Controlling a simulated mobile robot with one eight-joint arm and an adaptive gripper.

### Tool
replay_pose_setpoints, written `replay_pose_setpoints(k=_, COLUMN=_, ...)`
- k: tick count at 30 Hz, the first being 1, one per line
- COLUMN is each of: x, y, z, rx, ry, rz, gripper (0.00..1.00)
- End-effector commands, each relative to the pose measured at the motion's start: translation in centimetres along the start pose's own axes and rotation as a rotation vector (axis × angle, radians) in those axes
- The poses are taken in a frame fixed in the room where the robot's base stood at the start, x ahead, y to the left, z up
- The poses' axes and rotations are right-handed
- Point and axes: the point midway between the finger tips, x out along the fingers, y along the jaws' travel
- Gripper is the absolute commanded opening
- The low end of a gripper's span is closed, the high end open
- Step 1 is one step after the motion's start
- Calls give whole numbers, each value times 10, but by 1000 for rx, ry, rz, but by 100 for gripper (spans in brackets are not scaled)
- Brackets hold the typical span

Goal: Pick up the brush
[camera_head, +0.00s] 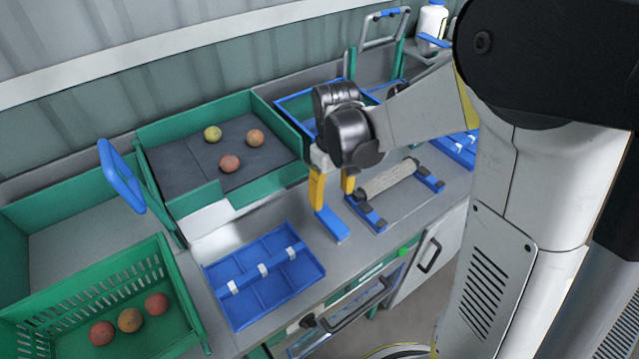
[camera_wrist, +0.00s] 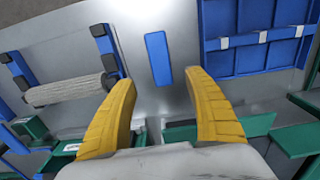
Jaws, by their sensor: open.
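A small blue oblong block (camera_head: 331,226) lies on the grey worktop, right of the blue divided tray. It is the likeliest brush, but I see no bristles. In the wrist view the blue block (camera_wrist: 158,58) shows between my finger lines, its near end close to the fingertips. My gripper (camera_head: 333,201) has yellow fingers and points down over the block. It also shows in the wrist view (camera_wrist: 161,79), open and empty. Part of the block's far end is hidden by a finger in the head view. I cannot tell whether the fingers touch it.
A grey textured roller (camera_head: 388,181) rests on blue stands close to the right of my gripper. The blue divided tray (camera_head: 262,268) lies left. A green-walled tray (camera_head: 222,106) with three fruits and a green crate (camera_head: 72,290) with three more stand further left.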

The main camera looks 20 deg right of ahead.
Motion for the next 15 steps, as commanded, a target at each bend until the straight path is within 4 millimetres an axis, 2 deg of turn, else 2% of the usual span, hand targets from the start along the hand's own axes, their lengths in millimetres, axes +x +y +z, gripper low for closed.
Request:
replay_pose_setpoints(k=6, x=39, y=0, z=0, rx=-1, ry=-2, rz=-1, gripper=61)
replay_pose_setpoints(k=15, x=63, y=1, z=0, rx=-1, ry=-1, rz=0, gripper=61)
